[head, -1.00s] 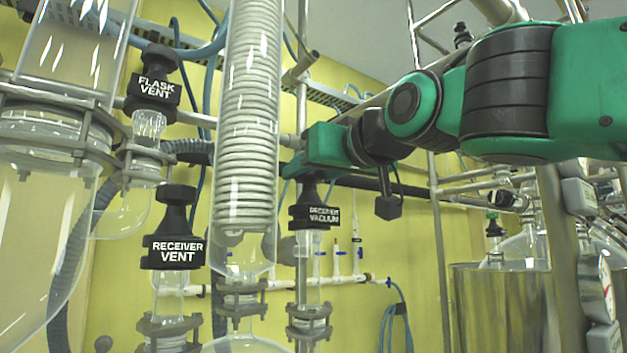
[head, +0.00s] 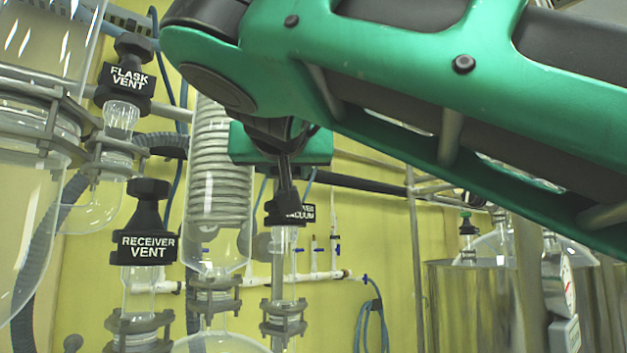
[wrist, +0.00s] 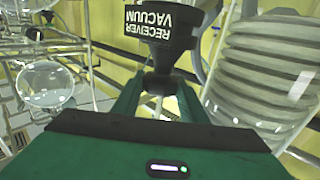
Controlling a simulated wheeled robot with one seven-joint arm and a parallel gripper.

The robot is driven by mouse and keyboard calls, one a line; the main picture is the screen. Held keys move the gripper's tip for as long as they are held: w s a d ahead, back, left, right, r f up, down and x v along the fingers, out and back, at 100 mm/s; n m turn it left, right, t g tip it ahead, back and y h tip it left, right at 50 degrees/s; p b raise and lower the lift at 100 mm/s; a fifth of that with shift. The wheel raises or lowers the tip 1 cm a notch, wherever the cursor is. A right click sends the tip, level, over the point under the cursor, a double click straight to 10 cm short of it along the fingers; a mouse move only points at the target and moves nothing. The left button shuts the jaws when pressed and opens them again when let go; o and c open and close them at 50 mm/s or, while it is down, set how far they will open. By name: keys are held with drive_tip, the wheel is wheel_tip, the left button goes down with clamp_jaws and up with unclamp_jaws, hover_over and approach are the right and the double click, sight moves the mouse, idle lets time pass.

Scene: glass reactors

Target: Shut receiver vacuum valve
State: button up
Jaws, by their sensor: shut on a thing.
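The receiver vacuum valve (head: 301,213) is a black knob and collar on a clear glass neck. In the head view a dark part hanging from my wrist hides much of it, and only the right part of its label shows. In the wrist view the valve (wrist: 163,32) appears upside down with its full label readable. My gripper (wrist: 162,84) is shut on the valve's knob, one finger on each side. In the head view its green body (head: 322,145) sits over the valve top, with the fingertips hidden.
The receiver vent valve (head: 148,238) and flask vent valve (head: 126,80) stand to the left. The coiled glass condenser (head: 218,180) is close beside the gripped valve. My green arm fills the upper right. A steel vessel (head: 470,305) stands at the right.

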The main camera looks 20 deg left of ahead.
drive_tip(key=shift+w+d+r+m+h, duration=0.1)
drive_tip(key=shift+w+d+m+h, duration=0.1)
drive_tip(key=shift+w+m+h, duration=0.15)
drive_tip(key=o, duration=1.1)
drive_tip(key=shift+c, duration=0.2)
drive_tip(key=shift+s, duration=0.1)
drive_tip(key=shift+s+a, duration=0.15)
